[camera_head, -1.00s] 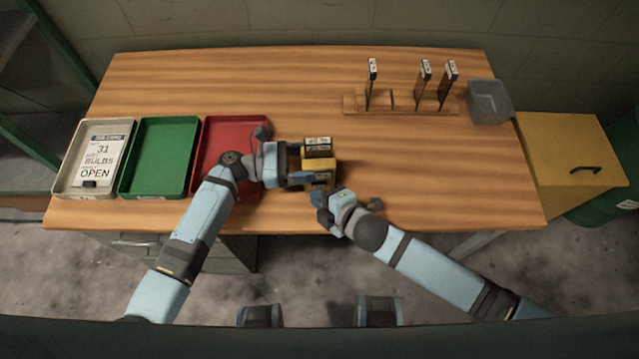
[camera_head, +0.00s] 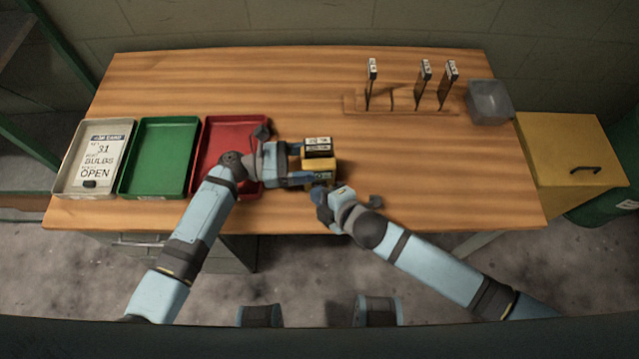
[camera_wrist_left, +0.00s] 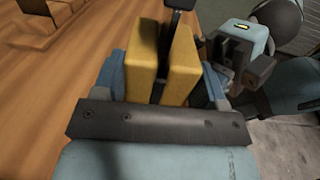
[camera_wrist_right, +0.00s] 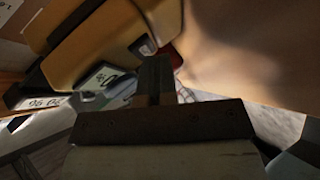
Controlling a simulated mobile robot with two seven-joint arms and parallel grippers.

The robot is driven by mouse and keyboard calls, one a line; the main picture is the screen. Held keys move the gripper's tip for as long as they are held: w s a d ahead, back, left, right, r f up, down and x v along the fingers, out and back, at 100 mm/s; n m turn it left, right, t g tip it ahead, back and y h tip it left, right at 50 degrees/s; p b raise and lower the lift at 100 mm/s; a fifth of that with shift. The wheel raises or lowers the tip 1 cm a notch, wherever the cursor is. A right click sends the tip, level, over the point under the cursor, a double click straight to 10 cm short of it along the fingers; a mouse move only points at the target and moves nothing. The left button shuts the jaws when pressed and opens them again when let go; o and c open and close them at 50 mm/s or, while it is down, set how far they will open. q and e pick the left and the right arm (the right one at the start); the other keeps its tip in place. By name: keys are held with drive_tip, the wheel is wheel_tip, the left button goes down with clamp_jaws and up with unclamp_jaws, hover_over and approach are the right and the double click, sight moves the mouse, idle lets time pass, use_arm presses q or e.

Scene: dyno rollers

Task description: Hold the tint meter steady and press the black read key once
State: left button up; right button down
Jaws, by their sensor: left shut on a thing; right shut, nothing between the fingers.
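The tint meter (camera_head: 320,165) is a yellow block with a black, labelled upper part. It stands on the table right of the red tray. My left gripper (camera_head: 307,165) is shut on it from the left; its yellow body also shows between the fingers in the left wrist view (camera_wrist_left: 141,68). My right gripper (camera_head: 321,192) is shut and empty, close to the meter's near side. In the right wrist view the meter (camera_wrist_right: 95,48) is just beyond the shut fingertips (camera_wrist_right: 155,65), with small labelled faces beside them. I cannot clearly make out the black read key or whether the fingertips touch it.
A white tray with a printed card (camera_head: 70,188), a green tray (camera_head: 127,185) and a red tray (camera_head: 200,180) stand at left. A wooden rack (camera_head: 425,105) with labelled upright pieces and a grey bin (camera_head: 490,103) stand back right.

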drive_tip(key=shift+s, duration=0.75)
drive_tip(key=shift+s+d, duration=0.2)
drive_tip(key=shift+s, duration=2.3)
use_arm(q)
drive_tip(key=o, duration=0.8)
drive_tip(key=shift+o, duration=0.2)
